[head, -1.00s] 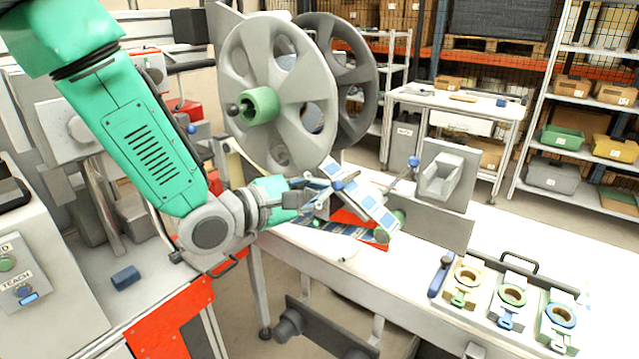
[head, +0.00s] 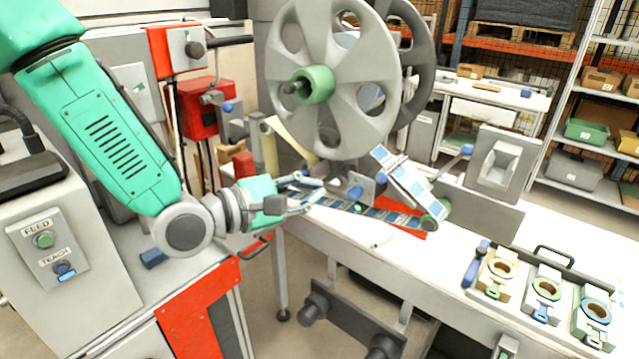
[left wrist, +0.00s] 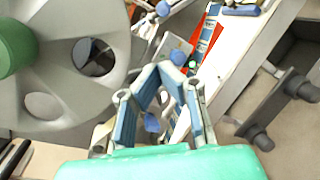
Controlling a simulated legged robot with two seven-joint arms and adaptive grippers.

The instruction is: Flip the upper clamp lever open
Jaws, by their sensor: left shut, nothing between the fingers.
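My left gripper (head: 312,188) reaches in from the left below the large grey reel, with its tips together and nothing held. In the left wrist view the blue-padded fingers (left wrist: 158,70) meet in a peak. A blue-knobbed lever (head: 381,178) stands beside the tape track, just right of my fingertips and apart from them in the head view. Another blue-knobbed lever (head: 467,150) is farther right, by a grey block. I cannot tell which is the upper clamp lever. In the left wrist view a blue knob (left wrist: 177,57) shows just beyond the fingertips. My right gripper is not in view.
The grey reel (head: 345,60) with a green hub hangs close above my gripper. A tape track (head: 405,183) slopes over the white bench. Several small tape reels (head: 546,288) lie at the bench's right. A control box (head: 62,240) stands at lower left.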

